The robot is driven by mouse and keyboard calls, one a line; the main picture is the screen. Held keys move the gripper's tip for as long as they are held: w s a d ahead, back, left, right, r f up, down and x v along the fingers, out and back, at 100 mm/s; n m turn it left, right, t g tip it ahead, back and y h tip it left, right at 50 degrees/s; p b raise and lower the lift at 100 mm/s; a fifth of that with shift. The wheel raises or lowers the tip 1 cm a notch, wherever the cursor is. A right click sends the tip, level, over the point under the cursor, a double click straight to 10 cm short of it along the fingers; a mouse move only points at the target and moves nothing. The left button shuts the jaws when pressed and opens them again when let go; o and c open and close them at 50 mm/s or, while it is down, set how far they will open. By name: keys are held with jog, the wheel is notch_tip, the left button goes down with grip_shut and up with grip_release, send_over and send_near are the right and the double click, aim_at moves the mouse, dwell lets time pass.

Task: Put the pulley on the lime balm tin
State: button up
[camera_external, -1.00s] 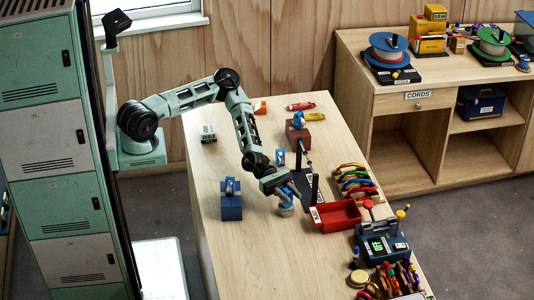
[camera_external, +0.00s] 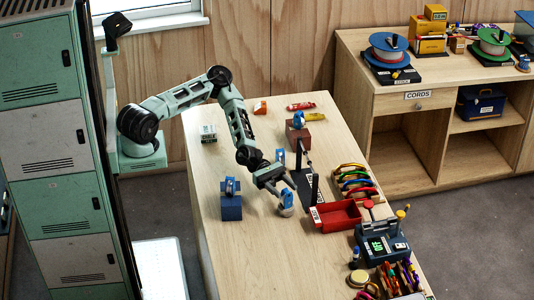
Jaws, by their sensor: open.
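Several small blue pulley-like pieces are in view. One blue pulley (camera_external: 286,199) is at my gripper (camera_external: 279,195), low over the middle of the table, with a pale part beneath it. My gripper is open, and its fingers are close beside this piece; I cannot tell whether they touch it. Another blue piece (camera_external: 230,186) is on a blue block (camera_external: 231,208) to the left. A third (camera_external: 298,119) is on a brown block (camera_external: 299,136), and a fourth (camera_external: 280,156) is behind my gripper. I cannot make out a lime tin; one may be hidden by my gripper.
A dark stand with an upright post (camera_external: 314,187) is just right of my gripper. Beyond it are a red tray (camera_external: 340,215), coloured carabiners (camera_external: 356,180) and a dark device (camera_external: 382,242). The table's left front is clear.

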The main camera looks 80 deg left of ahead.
jog(key=b+v, duration=0.2)
jog(key=v, duration=0.6)
jog(key=shift+f, duration=0.1)
dwell(0.3)
